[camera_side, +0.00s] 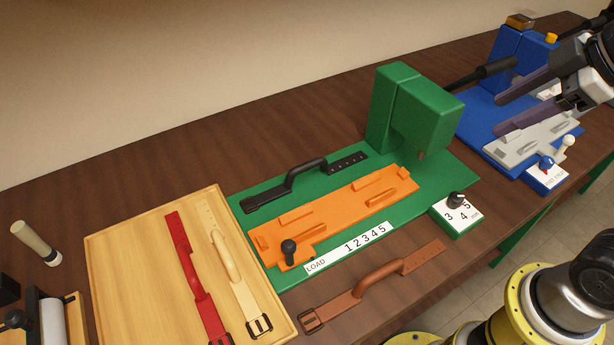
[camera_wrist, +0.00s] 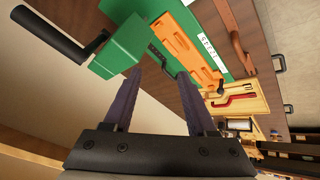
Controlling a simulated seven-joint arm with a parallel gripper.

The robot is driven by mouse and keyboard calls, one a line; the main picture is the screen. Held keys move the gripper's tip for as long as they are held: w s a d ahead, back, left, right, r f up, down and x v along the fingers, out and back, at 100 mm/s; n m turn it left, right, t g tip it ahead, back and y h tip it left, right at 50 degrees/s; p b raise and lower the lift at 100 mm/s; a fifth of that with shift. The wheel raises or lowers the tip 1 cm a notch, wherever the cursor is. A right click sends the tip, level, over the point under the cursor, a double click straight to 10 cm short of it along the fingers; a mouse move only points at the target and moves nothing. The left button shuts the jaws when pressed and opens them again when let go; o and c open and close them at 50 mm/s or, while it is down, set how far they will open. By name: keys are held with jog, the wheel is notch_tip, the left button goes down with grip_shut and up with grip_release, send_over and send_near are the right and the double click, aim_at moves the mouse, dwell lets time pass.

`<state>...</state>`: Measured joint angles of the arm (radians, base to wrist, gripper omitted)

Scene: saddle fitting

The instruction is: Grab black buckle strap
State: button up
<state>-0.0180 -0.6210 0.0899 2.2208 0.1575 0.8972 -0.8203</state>
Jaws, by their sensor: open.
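The black buckle strap (camera_side: 303,177) lies on the green base behind the orange fixture, its holed end toward the green press head. In the wrist view part of the black strap (camera_wrist: 160,57) shows on the green base between and beyond my fingers. My gripper (camera_side: 498,115) is at the upper right in the side view, above the blue station and well to the right of the strap. Its two dark purple fingers are apart and empty. In the wrist view the fingertips of my gripper (camera_wrist: 158,73) point toward the green station.
The orange fixture (camera_side: 335,215) sits on the green base beside the green press (camera_side: 415,105). A brown strap (camera_side: 375,283) lies in front. A wooden board (camera_side: 135,265) holds a red strap (camera_side: 190,265) and a cream strap (camera_side: 228,255). The blue station (camera_side: 490,110) stands at right.

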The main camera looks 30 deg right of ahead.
aim_at(313, 161)
jog(key=w+a+f+n+g+y, duration=0.1)
jog(key=w+a+n, duration=0.4)
jog(key=w, duration=0.4)
jog(key=w+a+f+n+g+y, duration=0.15)
jog(key=w+a+n, duration=0.25)
jog(key=w, duration=0.5)
jog(key=shift+n+g+y, duration=0.25)
jog(key=shift+n+g, duration=0.05)
jog(key=shift+g, duration=0.65)
jog(key=x, duration=0.6)
jog(key=w+x, duration=0.1)
jog(key=x, duration=0.4)
jog(key=w+x, duration=0.1)
jog(key=x, duration=0.5)
jog(key=shift+w+a, duration=0.1)
jog(key=shift+a, duration=0.05)
jog(key=shift+x, duration=3.25)
jog(key=shift+w, duration=0.1)
jog(key=shift+c, duration=0.3)
grip_shut()
jog(key=shift+r, duration=0.1)
